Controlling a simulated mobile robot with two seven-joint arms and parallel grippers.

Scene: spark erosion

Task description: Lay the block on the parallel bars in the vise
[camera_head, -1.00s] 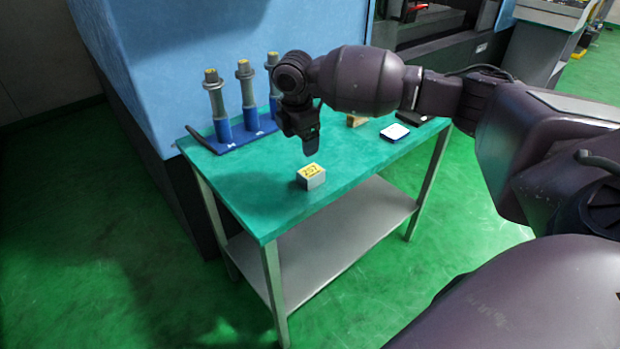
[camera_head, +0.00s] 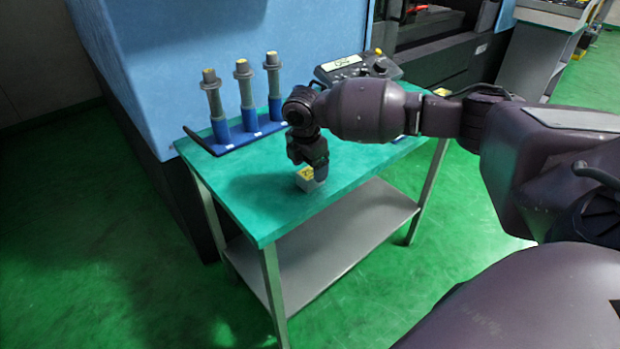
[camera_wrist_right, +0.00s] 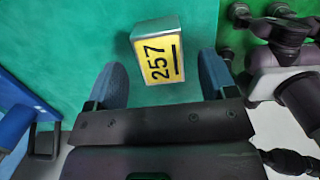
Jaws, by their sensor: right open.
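The block (camera_head: 305,184) is a small grey block with a yellow top label, standing on the green table near its front edge. In the right wrist view the block (camera_wrist_right: 158,52) shows the number 257 on its label. My right gripper (camera_head: 312,172) is directly over the block and partly hides it. In the wrist view its two fingers (camera_wrist_right: 160,85) are spread apart, with the block between and just beyond the fingertips. I cannot tell whether the fingers reach down around it. The vise and parallel bars cannot be clearly made out. My left gripper is not in view.
A blue rack (camera_head: 235,140) with three upright grey tool holders stands at the table's back left. A control panel (camera_head: 350,66) with knobs is behind my right arm. The green tabletop (camera_head: 250,200) is clear left of the block.

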